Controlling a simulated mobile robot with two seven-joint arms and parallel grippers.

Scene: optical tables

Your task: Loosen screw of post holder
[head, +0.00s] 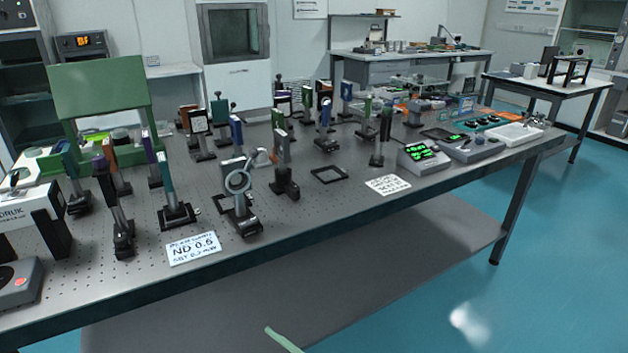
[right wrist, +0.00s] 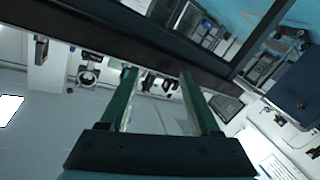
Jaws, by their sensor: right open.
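Several post holders with posts and optics stand on the perforated optical table (head: 330,205) in the head view. Near the front edge, a dark post holder (head: 242,220) carries a round ring mount (head: 238,181). Another dark post holder (head: 286,186) stands just right of it. The screws are too small to make out, so I cannot tell which one is meant. My right gripper (right wrist: 157,75) shows in the right wrist view, with two green fingers apart and nothing between them. The room looks tilted there, and the gripper is away from the post holders. My left gripper is not in view.
A white "ND 0.6" card (head: 193,248) and another card (head: 388,185) lie near the front edge. A box with a green display (head: 423,155) stands to the right. The blue floor (head: 540,250) in front is clear. A pale green strip (head: 283,339) shows at the bottom.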

